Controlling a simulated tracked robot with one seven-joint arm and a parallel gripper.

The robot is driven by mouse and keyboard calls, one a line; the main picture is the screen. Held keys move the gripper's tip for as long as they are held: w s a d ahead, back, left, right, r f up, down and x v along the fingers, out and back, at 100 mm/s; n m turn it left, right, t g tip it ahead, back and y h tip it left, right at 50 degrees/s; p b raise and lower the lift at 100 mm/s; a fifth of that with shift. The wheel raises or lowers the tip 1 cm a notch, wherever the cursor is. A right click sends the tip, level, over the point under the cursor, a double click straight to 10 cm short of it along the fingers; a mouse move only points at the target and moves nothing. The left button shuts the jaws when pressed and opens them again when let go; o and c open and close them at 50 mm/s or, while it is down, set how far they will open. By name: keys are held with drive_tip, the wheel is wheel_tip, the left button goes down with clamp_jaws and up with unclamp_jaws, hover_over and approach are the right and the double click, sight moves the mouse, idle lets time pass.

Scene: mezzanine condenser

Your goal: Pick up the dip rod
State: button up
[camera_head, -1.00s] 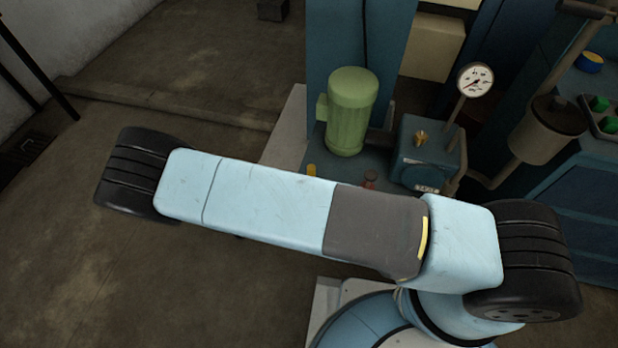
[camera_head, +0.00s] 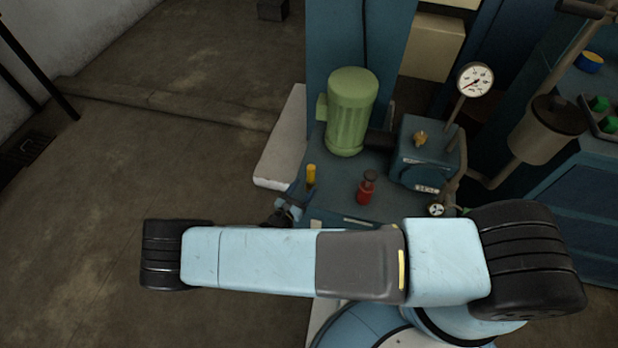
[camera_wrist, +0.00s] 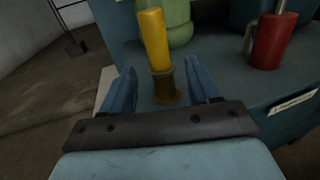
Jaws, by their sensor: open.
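The dip rod shows as a yellow upright handle (camera_wrist: 154,38) in the wrist view, standing in a brown collar (camera_wrist: 166,88) on the blue base. In the head view the yellow handle (camera_head: 311,174) is near the base's left edge, in front of the green motor. My gripper (camera_wrist: 157,78) is open, with one blue finger on each side of the brown collar and the yellow handle rising between and beyond them. In the head view my gripper (camera_head: 287,209) is partly seen just in front of the handle. I cannot tell whether either finger touches it.
A red bottle-like item (camera_head: 366,189) stands to the right of the handle, also in the wrist view (camera_wrist: 272,40). The green motor (camera_head: 350,112) stands behind, with a blue pump (camera_head: 420,160) and a gauge (camera_head: 475,80) to the right. Floor is clear at left.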

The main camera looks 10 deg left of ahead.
sight(309, 179)
drive_tip(key=shift+x, duration=3.25)
drive_tip(key=shift+f, duration=0.1)
drive_tip(key=c, duration=1.1)
wheel_tip(309, 179, up, 21)
drive_tip(key=shift+s, duration=0.1)
